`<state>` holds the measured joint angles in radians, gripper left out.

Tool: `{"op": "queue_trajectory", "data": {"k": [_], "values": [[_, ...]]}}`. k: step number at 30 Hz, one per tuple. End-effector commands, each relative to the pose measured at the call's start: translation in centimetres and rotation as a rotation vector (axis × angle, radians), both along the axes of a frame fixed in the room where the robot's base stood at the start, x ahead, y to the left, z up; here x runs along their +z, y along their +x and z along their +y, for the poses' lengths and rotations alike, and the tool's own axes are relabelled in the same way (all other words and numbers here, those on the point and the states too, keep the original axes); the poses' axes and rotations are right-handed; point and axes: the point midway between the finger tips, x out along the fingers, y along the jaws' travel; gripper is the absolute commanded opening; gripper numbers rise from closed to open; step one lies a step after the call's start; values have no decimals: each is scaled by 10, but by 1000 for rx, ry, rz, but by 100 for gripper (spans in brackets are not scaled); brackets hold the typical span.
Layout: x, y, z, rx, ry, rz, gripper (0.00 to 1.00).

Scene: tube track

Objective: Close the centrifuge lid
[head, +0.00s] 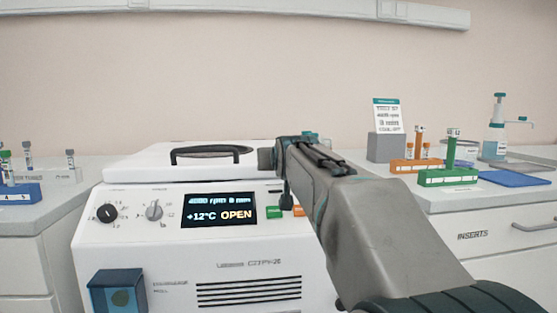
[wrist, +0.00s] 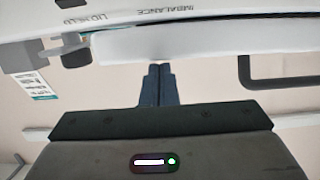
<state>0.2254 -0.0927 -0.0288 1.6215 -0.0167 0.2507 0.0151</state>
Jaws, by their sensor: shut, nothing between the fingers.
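The white centrifuge (head: 170,255) stands in front of me, and its display (head: 220,211) reads "OPEN". Its white lid (head: 130,172) lies low and almost flat over the top, with a dark handle (head: 212,152) on it. Whether the lid's front edge meets the body is not clear. In the upside-down wrist view, my gripper (wrist: 158,72) is shut and empty, its fingertips at the lid's edge (wrist: 190,42), left of the handle (wrist: 275,83). I cannot tell whether they touch it. In the head view my arm hides the fingertips and the lid's right end.
A right-hand counter holds an orange rack (head: 415,166), a green rack (head: 448,178), a blue tray (head: 515,177), a pump bottle (head: 496,135) and a sign (head: 387,116). A blue tube rack (head: 20,194) stands on the left counter.

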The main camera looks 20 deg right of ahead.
Motion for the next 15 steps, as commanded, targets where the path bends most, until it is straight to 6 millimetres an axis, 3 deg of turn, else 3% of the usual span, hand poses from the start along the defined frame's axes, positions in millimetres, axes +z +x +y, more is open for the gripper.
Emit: {"op": "queue_trajectory", "data": {"k": [1,5,11,15], "values": [[-32,3,0,0,17,70,0],[-29,3,0,1,17,68,0],[1,2,0,1,11,45,0],[39,0,0,-1,2,11,0]]}}
